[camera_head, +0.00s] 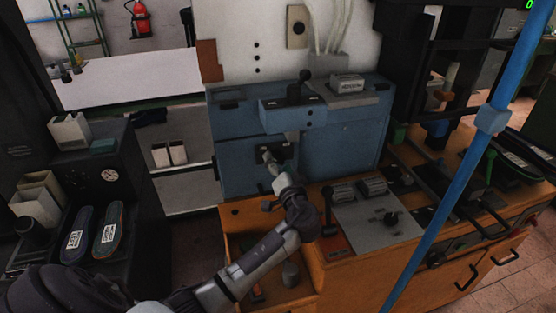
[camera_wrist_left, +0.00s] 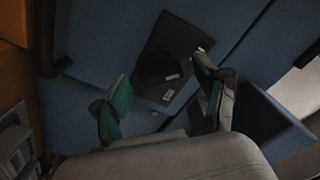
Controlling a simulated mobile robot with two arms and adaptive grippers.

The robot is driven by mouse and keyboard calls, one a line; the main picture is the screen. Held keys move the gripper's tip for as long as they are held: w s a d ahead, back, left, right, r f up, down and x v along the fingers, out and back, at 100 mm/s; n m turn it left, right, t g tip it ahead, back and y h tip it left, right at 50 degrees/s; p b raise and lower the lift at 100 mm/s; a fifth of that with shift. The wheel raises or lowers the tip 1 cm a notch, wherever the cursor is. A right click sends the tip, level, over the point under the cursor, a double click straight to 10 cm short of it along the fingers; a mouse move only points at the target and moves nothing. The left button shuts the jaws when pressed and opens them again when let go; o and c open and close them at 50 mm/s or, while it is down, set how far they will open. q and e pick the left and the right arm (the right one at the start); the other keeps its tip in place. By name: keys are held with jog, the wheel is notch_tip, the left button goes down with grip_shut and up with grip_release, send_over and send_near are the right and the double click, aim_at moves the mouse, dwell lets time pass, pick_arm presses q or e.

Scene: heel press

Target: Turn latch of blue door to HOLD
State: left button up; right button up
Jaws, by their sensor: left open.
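The blue door (camera_head: 240,168) is the lower front panel of a blue machine and looks closed. Its latch (camera_head: 270,153) is a dark plate with a knob, partly hidden behind my left gripper (camera_head: 275,168) in the head view. In the left wrist view the latch (camera_wrist_left: 160,66) is a black plate with a round dark knob and small pale labels, too small to read. My left gripper (camera_wrist_left: 167,100) is open and empty, its green-padded fingers on either side of the knob's near side. I cannot tell whether they touch it. My right gripper is not in view.
An orange bench (camera_head: 345,265) with a grey control panel (camera_head: 375,222) stands to the right of my left arm. A blue pole (camera_head: 450,178) crosses the right side. Two insoles (camera_head: 92,232) lie on a dark stand at left.

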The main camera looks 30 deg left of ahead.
pick_arm(q)
jog(key=shift+w+a, duration=0.15)
jog(key=shift+a, duration=0.05)
jog(key=c, duration=1.2)
jog(key=shift+o, duration=0.2)
